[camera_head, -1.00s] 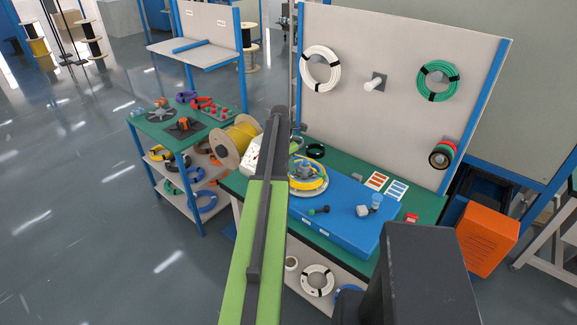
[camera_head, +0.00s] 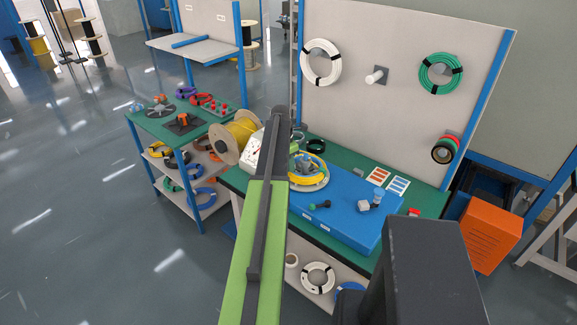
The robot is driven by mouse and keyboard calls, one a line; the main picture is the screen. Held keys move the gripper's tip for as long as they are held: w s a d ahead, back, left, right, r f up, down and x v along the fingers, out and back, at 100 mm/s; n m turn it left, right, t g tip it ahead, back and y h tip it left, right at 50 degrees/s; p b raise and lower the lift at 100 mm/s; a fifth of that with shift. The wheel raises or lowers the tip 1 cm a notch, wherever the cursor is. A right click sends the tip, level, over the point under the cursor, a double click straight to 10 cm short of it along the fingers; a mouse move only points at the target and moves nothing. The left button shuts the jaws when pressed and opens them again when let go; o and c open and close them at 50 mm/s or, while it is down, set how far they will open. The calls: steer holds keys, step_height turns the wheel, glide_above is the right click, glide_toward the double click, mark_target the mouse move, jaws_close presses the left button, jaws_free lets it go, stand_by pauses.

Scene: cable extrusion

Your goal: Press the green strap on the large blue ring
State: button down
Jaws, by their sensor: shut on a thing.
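A blue ring (camera_head: 201,199) lies on the lowest shelf of the left cart. Part of another blue ring (camera_head: 350,287) shows under the main bench, mostly cut off by my dark body part. I cannot tell which is the large one. I make out no green strap; a green coil (camera_head: 440,74) with black bands hangs on the upright board. My green and dark grey arm runs up the middle of the view.
An orange bin (camera_head: 489,240) stands at right. The floor (camera_head: 80,220) at left is clear.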

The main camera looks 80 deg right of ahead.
steer(key=shift+f+b, duration=0.55)
stand_by(1.1)
steer(key=c, duration=1.3)
jaws_free()
step_height(320, 180, up, 8)
steer(key=p, duration=0.8)
steer(key=shift+s, duration=0.1)
